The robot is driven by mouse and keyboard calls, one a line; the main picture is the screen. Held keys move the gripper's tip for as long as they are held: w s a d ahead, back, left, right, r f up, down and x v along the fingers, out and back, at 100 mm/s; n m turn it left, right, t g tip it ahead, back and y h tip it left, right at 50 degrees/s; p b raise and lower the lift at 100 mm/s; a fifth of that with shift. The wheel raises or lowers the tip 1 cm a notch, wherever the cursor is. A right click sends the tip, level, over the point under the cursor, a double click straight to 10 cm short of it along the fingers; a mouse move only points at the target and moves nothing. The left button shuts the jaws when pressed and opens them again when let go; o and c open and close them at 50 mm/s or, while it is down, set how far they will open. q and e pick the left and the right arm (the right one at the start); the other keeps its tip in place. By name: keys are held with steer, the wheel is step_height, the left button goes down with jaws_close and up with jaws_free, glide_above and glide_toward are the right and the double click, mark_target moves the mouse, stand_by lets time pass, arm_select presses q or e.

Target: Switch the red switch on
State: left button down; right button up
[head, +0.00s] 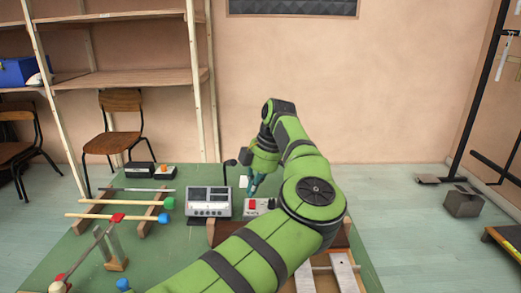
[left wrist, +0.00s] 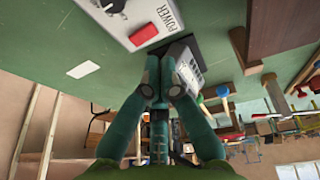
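The red switch (head: 252,204) is a small red block on a pale box (head: 262,211) on the green table. In the left wrist view, the switch (left wrist: 143,34) sits on the white panel (left wrist: 168,14) beside the printed word POWER. My left gripper (head: 253,192) points down just above and behind the box, close to the switch. In the left wrist view, the fingers of my left gripper (left wrist: 161,68) are drawn together with nothing seen between them. The tips appear close to the panel's edge; I cannot tell whether they touch. My right gripper is not in view.
A grey device with dials (head: 208,201) stands left of the switch box. Mallets and wooden rods on supports (head: 118,215) fill the table's left side. Metal bars (head: 343,272) lie at the front right. Shelves (head: 125,78) and chairs (head: 122,126) stand behind.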

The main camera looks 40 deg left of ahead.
arm_select(q)
steer(key=v, duration=0.9)
steer(key=shift+r, duration=0.4)
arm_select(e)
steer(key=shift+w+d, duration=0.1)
arm_select(q)
steer(key=shift+w+d, duration=0.15)
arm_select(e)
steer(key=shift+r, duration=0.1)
arm_select(q)
steer(key=w+d+g+y, duration=0.1)
steer(key=w+d+f+g+y, duration=0.1)
steer(key=y, duration=0.1)
steer(key=w+d+f+n+g+y, duration=0.1)
steer(key=d+y, duration=0.1)
steer(key=shift+f+p, duration=0.1)
steer(key=shift+p, duration=0.3)
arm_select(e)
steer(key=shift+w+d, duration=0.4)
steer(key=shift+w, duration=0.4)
arm_select(q)
steer(key=shift+a, duration=0.1)
